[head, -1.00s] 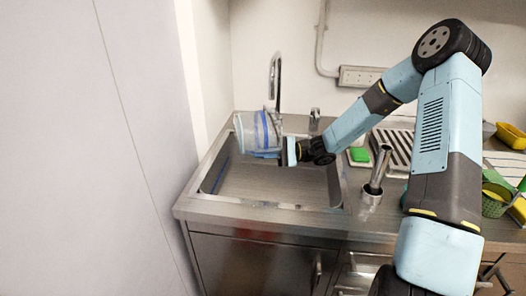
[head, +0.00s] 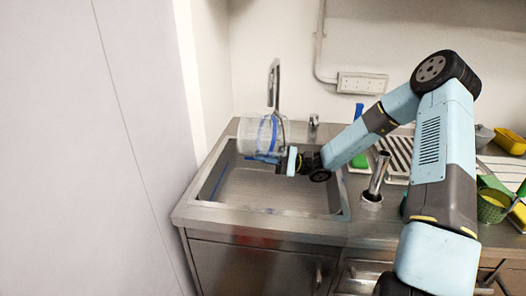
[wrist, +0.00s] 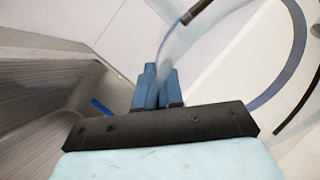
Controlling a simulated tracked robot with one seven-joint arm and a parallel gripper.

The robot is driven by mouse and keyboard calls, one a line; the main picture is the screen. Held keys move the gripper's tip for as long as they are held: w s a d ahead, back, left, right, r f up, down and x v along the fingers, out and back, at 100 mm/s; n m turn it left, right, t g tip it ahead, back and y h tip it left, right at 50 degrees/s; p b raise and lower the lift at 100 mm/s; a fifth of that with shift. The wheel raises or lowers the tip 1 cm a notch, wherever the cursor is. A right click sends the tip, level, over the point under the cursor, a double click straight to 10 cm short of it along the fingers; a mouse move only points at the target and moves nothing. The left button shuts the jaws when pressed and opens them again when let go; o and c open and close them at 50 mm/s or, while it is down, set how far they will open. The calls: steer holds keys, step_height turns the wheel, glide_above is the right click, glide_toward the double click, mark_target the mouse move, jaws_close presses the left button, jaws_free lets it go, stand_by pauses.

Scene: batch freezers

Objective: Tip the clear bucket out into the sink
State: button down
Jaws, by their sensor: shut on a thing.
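The clear bucket (head: 255,134), see-through with a blue band, is tipped onto its side in the air over the back of the sink, in front of the tap. My gripper (head: 267,159) is at its lower right side, shut on it. In the wrist view the blue fingertips (wrist: 157,86) are together, and part of the bucket's clear wall and blue band (wrist: 283,75) fills the right side. The steel sink (head: 270,191) lies below, and its basin also shows at the left of the wrist view (wrist: 35,85). I cannot tell whether anything is inside the bucket.
The tap (head: 273,85) rises close behind the bucket. A white wall panel (head: 95,150) stands left of the sink. Right of the basin are a metal cylinder (head: 378,172), a striped drying rack (head: 398,152), a green basket (head: 492,205) and a yellow tray (head: 510,142).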

steer(key=shift+f, duration=0.1)
steer(key=shift+s+a+f, duration=0.15)
steer(key=shift+a+f, duration=0.05)
steer(key=shift+d+r, duration=0.25)
steer(key=shift+r, duration=0.05)
stand_by(0.3)
